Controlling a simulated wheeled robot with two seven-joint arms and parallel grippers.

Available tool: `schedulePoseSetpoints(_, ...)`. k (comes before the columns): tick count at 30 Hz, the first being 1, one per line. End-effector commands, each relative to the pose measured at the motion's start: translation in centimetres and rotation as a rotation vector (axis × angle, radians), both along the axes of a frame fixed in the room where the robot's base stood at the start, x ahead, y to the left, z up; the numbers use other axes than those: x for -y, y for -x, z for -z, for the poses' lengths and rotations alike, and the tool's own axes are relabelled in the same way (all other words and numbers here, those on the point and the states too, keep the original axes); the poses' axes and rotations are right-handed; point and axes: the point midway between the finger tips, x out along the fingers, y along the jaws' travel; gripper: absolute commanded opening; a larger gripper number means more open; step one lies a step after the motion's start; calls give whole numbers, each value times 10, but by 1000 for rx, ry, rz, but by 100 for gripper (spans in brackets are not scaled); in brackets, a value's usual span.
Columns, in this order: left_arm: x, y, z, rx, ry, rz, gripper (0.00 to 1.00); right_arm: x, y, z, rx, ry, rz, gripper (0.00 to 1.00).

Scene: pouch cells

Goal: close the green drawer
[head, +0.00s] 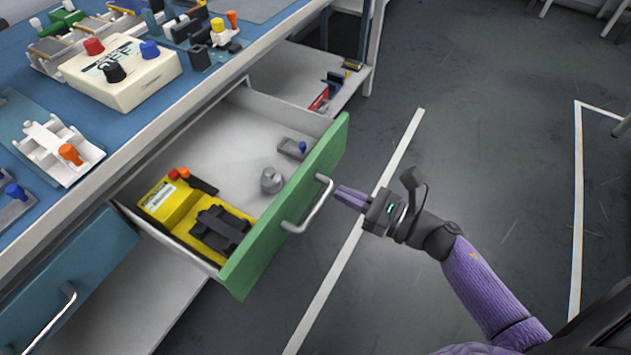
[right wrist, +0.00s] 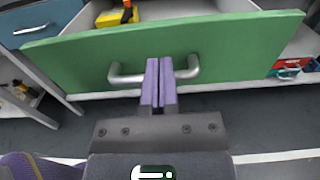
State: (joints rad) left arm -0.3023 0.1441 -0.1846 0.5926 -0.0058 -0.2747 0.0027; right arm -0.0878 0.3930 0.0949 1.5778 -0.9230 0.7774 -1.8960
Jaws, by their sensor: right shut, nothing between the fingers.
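The green drawer (head: 283,208) is pulled open from under the blue-topped bench, with a silver bar handle (head: 312,207) on its front. My right gripper (head: 340,194) is shut and empty, just in front of the handle. In the right wrist view its purple fingers (right wrist: 159,80) point at the green front (right wrist: 215,45) and overlap the middle of the handle (right wrist: 126,78); I cannot tell whether they touch. My left gripper is not in view.
A blue drawer (head: 75,262) sits shut to the left. The bench top (head: 110,189) carries a cream box (head: 122,72) with coloured knobs and several fixtures. A shelf (head: 290,72) behind the drawer holds small items. The grey floor (head: 480,130) to the right is open.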

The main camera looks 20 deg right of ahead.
Motion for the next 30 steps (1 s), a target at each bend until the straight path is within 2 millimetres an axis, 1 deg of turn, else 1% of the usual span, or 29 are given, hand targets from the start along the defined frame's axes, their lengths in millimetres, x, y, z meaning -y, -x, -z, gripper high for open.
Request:
schedulePoseSetpoints(3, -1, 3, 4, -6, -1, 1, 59, -15, -20, 1, 2, -2, -1, 0)
schedulePoseSetpoints(6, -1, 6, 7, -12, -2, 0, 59, -25, -33, 1, 0, -2, 0, 0)
schedulePoseSetpoints(10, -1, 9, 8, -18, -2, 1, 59, -34, -44, 1, -2, -3, 1, 0)
schedulePoseSetpoints(13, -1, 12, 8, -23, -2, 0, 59, -37, -48, 1, -2, -4, 0, 0)
schedulePoseSetpoints(18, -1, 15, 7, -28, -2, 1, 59, -38, -48, 0, -2, -3, 1, 0)
schedulePoseSetpoints(26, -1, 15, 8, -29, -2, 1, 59, -39, -49, 1, -2, -3, 1, 0)
schedulePoseSetpoints(30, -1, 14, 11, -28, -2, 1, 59, -42, -54, 1, -2, -2, 2, 0)
